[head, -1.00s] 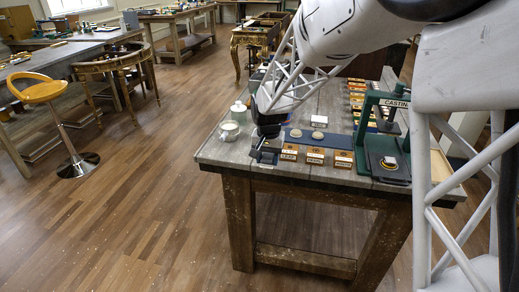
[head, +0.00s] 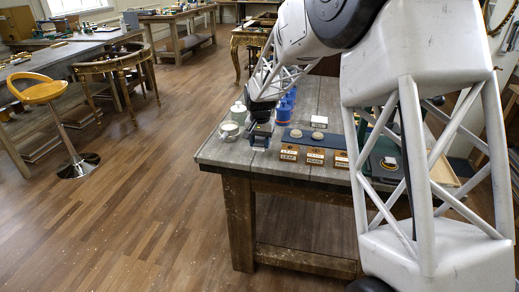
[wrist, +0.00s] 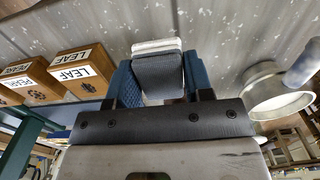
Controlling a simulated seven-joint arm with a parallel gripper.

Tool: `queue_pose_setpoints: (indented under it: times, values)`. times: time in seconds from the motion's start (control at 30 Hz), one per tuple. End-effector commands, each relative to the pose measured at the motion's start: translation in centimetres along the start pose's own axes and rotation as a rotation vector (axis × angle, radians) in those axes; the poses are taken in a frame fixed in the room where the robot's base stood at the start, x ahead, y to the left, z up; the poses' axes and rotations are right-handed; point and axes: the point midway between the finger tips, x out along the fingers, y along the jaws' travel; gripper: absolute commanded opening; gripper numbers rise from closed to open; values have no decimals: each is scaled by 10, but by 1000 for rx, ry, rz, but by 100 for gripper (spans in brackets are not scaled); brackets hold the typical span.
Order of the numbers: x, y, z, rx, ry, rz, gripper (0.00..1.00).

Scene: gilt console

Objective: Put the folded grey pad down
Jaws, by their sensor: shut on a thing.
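The folded grey pad (wrist: 160,72) is a small dark grey piece between the two blue fingertips of my gripper (wrist: 160,84) in the wrist view. Pale layered edges show just beyond it; I cannot tell whether they belong to the pad. My gripper is shut on the pad. In the head view my gripper (head: 262,130) points down low over the left front part of the grey wooden table (head: 222,155). The pad is not clear there, and I cannot tell whether it touches the table.
A pale cup (head: 230,130) and a lidded jar (head: 238,112) stand left of my gripper. Labelled wooden blocks (head: 288,156) sit to its right, by a dark blue mat (head: 300,138) with pale round pieces. Blue items (head: 287,106) stand behind. Bare tabletop lies at the front left.

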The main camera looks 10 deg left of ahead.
Motion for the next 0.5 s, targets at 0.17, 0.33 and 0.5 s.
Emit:
queue_pose_setpoints:
  times: [0.17, 0.33, 0.5]
  values:
    - [1, -3, -6, 0, 0, 0, 28]
    - [0, -3, -6, 0, 0, 0, 28]
    - [1, -3, -6, 0, 0, 0, 28]
